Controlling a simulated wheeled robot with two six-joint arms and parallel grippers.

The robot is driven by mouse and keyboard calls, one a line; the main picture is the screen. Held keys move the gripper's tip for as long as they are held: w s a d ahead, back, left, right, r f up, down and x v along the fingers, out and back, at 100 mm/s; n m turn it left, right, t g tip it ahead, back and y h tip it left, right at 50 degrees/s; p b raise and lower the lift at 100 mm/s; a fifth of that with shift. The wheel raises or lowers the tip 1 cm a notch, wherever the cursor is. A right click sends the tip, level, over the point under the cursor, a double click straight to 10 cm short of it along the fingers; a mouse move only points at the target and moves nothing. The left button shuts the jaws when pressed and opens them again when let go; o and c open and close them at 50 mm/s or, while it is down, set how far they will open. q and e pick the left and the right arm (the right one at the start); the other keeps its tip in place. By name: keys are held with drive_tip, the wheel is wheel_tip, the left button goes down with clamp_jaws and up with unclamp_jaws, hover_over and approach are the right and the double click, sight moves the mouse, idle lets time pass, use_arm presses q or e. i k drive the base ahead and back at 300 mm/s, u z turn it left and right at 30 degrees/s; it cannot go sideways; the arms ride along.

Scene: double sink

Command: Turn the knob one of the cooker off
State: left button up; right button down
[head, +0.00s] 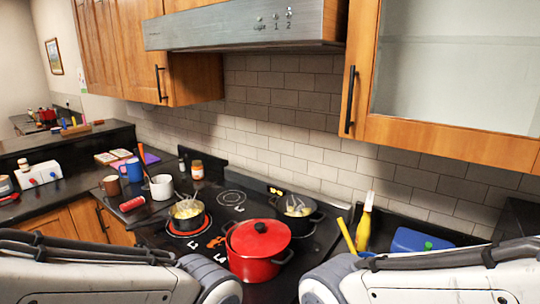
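The cooker is a black hob (262,206) set in the dark worktop. A steel pan (187,222) with food stands on its left ring, which glows red around the pan. A red lidded pot (257,252) stands at the front, with orange glowing marks beside it on the left. A dark pan (297,222) with food stands at the back right. I cannot make out a cooker knob; the front edge is largely hidden by my arms and the red pot. My left and right arm links cross the bottom of the head view, but neither gripper shows.
A white mug (161,187), blue cup (134,170) and red cylinder (131,203) stand left of the hob. A yellow bottle (364,225) and blue container (418,241) are at the right. A steel hood (245,27) overhangs the hob.

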sight(140, 244)
drive_tip(key=u, duration=0.95)
drive_tip(key=k, duration=0.5)
drive_tip(key=u, duration=0.95)
drive_tip(key=i, duration=1.3)
drive_tip(key=z, duration=0.25)
